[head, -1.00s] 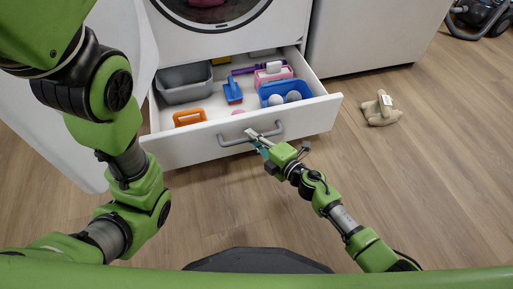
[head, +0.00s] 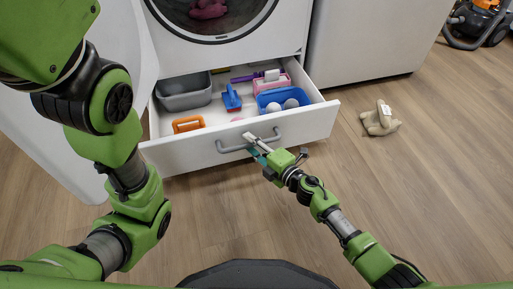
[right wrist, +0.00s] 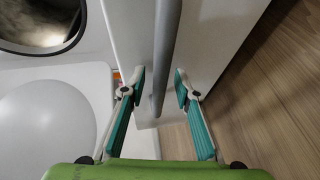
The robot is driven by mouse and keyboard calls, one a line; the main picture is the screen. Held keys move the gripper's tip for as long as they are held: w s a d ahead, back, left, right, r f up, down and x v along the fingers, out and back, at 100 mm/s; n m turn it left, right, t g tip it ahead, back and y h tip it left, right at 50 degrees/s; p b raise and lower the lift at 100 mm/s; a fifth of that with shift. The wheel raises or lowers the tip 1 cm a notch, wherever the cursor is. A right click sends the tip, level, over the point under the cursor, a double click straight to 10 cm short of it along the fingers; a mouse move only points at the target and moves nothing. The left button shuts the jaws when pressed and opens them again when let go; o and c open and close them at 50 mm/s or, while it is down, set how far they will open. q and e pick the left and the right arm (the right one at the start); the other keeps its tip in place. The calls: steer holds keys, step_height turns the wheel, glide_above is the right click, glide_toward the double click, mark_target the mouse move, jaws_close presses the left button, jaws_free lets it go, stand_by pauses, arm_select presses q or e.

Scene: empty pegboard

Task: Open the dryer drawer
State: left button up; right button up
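The white dryer drawer (head: 300,127) is pulled out below the dryer's round door. Its grey bar handle (head: 231,148) is on the drawer front. My right gripper (head: 258,143) is at the handle, near its middle. In the right wrist view the gripper (right wrist: 158,88) is open, its teal-padded fingers wide apart on either side of the handle (right wrist: 166,45). Gaps show between both pads and the bar. My left arm comes in at the left, but its gripper is out of view.
The drawer holds a grey bin (head: 184,96), an orange frame (head: 188,125), a blue brush (head: 231,98) and a blue basket (head: 268,103) with white balls. A beige bag (head: 380,122) lies on the floor at right. A vacuum cleaner (head: 485,20) stands at far right. The floor before the drawer is clear.

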steer(key=v, duration=1.2)
